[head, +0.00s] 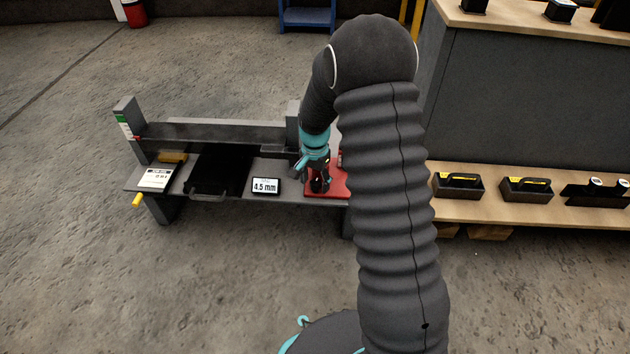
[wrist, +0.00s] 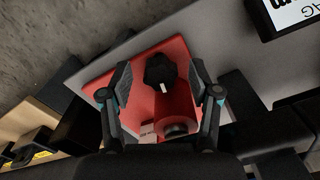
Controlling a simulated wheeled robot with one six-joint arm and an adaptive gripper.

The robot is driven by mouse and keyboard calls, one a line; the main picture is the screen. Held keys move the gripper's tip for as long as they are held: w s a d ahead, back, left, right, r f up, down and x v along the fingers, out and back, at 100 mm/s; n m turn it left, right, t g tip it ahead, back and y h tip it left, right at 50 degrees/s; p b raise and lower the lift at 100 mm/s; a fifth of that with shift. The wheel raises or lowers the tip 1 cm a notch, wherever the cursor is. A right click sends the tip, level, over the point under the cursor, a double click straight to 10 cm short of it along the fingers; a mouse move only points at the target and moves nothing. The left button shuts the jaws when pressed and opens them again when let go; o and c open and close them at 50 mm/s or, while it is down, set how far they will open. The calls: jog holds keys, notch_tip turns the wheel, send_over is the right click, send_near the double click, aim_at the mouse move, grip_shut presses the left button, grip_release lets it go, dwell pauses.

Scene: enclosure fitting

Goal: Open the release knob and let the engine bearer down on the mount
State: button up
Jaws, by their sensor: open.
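The release knob (wrist: 160,69) is black and lobed with a white mark; it stands on a red block (wrist: 176,112) on a red plate (head: 340,184). In the wrist view my gripper (wrist: 160,66) is open, with one finger on each side of the knob and gaps between. In the head view my gripper (head: 319,178) is low over the red plate at the bench's right end. A long dark grey beam (head: 215,133), probably the engine bearer, runs along the back of the bench from a left post towards my gripper. I cannot tell what supports its right end.
The grey bench (head: 233,193) carries a display reading 4.5 mm (head: 265,186), a black tray (head: 208,193), a white label card (head: 156,178) and a yellow block (head: 172,157). A wooden shelf (head: 470,212) with black boxes stands to the right. Open floor lies in front.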

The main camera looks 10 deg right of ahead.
aim_at(315, 183)
notch_tip(315, 183, up, 12)
dwell(0.5)
dwell(0.3)
jog(key=s+r+n+t+p, duration=0.1)
jog(key=s+r+n+p, duration=0.1)
jog(key=s+r, duration=0.65)
jog(key=s+r+n+t+p, duration=0.25)
jog(key=s+r, duration=0.35)
jog(key=r, duration=0.5)
jog(key=s+r+n+t+p, duration=0.1)
jog(key=s+r+n+p, duration=0.1)
jog(key=s, duration=0.6)
jog(key=s+r+n+t+p, duration=0.1)
jog(key=s+r, duration=0.3)
jog(key=s, duration=0.4)
jog(key=shift+s+n+p, duration=0.15)
jog(key=shift+n+p, duration=0.6)
jog(key=shift+p, duration=0.05)
jog(key=shift+d, duration=0.1)
dwell(0.3)
